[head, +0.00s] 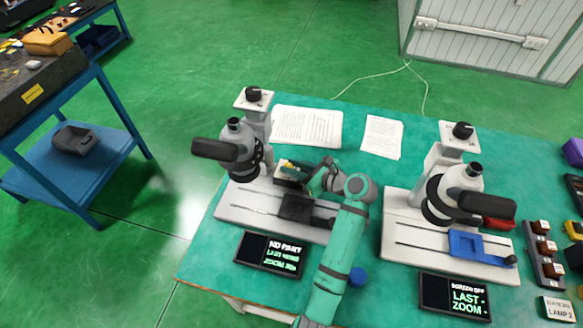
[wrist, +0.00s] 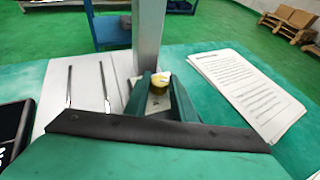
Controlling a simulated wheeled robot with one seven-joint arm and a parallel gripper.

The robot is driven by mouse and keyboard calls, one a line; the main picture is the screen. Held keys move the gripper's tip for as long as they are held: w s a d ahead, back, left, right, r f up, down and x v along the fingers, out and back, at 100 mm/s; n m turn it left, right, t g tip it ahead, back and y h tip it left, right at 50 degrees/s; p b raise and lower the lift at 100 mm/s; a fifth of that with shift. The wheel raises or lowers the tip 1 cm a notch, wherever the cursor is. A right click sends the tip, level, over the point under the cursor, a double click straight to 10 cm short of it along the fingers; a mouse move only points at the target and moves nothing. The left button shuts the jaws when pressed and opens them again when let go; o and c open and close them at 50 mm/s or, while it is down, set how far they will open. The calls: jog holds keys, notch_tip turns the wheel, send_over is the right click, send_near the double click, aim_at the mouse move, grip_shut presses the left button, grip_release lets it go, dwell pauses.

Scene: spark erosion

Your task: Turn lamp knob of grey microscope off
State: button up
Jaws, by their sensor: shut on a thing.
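The grey microscope (head: 238,142) stands on the left of the teal table, with a long grey base and a black knob (head: 253,95) on top of its column. My gripper (head: 293,172) is low at the right side of this microscope, beside its column. In the wrist view my gripper (wrist: 160,92) has its two green fingers on either side of a small yellow-topped knob (wrist: 158,82) at the foot of the column, and is shut on it. The knob's pointer direction cannot be made out.
A second, paler microscope (head: 462,195) stands on the right. A screen (head: 270,254) reading "NO PART" lies in front of the grey microscope, another screen (head: 455,296) in front of the paler one. Paper sheets (head: 307,127) lie behind.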

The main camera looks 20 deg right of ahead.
jog(key=n+g+y, duration=0.1)
jog(key=n+g, duration=0.1)
jog(key=n+g+y, duration=0.2)
jog(key=w+d+n+g+y, duration=0.1)
jog(key=n+g+y, duration=0.1)
jog(key=shift+n, duration=0.4)
jog(key=shift+w+a+n+g+y, duration=0.1)
jog(key=shift+n+g+y, duration=0.2)
jog(key=shift+n+g, duration=0.35)
jog(key=shift+w+a+n+g+y, duration=0.1)
jog(key=shift+n+g+y, duration=0.2)
jog(key=shift+n+g, duration=0.3)
jog(key=shift+d+r+n+g, duration=0.1)
jog(key=shift+n+g, duration=0.15)
jog(key=shift+g, duration=0.1)
jog(key=shift+w+d+n+g, duration=0.1)
jog(key=shift+w+n+g, duration=0.05)
jog(key=shift+n+g, duration=0.15)
jog(key=shift+o, duration=0.3)
jog(key=shift+w+a+n+g, duration=0.15)
jog(key=shift+a+n+g, duration=0.25)
jog(key=shift+a, duration=0.25)
jog(key=shift+d, duration=0.3)
jog(key=shift+c, duration=0.3)
jog(key=shift+d, duration=0.25)
jog(key=shift+a, duration=0.15)
